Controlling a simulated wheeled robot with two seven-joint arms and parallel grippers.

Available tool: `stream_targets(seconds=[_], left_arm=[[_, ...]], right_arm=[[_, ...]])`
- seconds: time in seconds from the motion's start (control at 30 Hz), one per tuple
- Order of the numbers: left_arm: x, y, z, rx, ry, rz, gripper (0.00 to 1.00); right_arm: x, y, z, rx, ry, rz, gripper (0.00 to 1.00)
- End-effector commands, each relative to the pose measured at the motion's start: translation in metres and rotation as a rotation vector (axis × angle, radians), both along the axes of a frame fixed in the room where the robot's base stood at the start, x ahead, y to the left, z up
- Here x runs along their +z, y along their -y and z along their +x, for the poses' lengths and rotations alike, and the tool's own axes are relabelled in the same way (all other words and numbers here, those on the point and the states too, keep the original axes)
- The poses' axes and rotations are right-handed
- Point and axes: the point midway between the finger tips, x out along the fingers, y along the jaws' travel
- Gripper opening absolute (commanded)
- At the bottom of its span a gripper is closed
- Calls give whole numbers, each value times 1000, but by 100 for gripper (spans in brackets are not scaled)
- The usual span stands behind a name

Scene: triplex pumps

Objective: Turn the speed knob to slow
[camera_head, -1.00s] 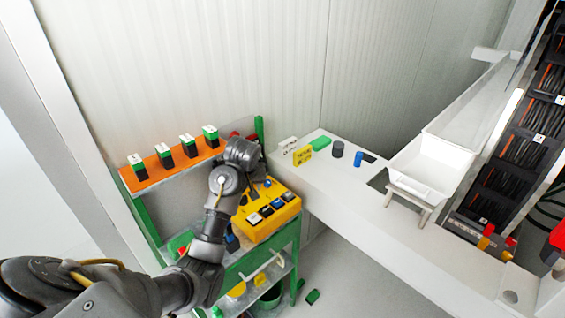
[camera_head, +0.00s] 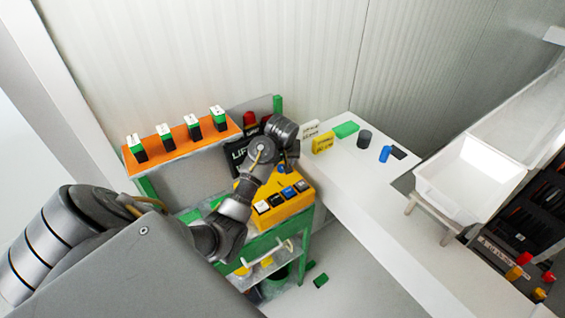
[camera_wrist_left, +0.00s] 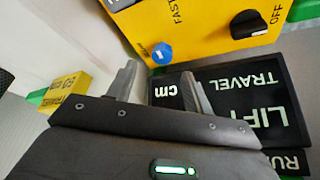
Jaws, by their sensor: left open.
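The yellow control box (camera_head: 292,206) stands on the green bench, with several buttons along its front. In the left wrist view its yellow face (camera_wrist_left: 203,35) carries a blue knob (camera_wrist_left: 162,54) near the word FAST and a black knob (camera_wrist_left: 247,23) near OFF. I cannot tell for certain which is the speed knob. My left gripper (camera_head: 290,163) is over the back of the box. In the wrist view its two fingers (camera_wrist_left: 158,88) are apart, empty and pointing towards the blue knob, with no clear contact. My right gripper is not in view.
A black LIFT TRAVEL panel (camera_wrist_left: 235,95) lies beside the box. An orange shelf (camera_head: 160,150) with several green-and-black switches is at left. A white counter (camera_head: 350,185) holds small blocks, and a white tray (camera_head: 470,168) stands at right.

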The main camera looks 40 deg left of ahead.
Motion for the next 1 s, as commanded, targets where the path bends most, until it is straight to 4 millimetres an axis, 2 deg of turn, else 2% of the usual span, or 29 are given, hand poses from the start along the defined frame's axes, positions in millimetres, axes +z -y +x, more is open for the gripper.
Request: stream_targets(seconds=[0.1,0.2,0.4,0.53,0.7,0.77,1.0], left_arm=[[-19,-6,6,1,-4,0,51],[-33,-9,10,-1,-4,0,51],[-49,-12,16,-1,0,0,51],[-52,-13,17,-1,0,0,51],[-52,-13,16,0,1,-1,51],[-52,-13,16,0,1,-1,46],[-52,-13,16,0,1,-1,15]], right_arm=[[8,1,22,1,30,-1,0],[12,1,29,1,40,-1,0],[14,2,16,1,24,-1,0],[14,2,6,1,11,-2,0],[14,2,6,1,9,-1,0],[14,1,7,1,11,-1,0],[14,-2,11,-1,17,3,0]])
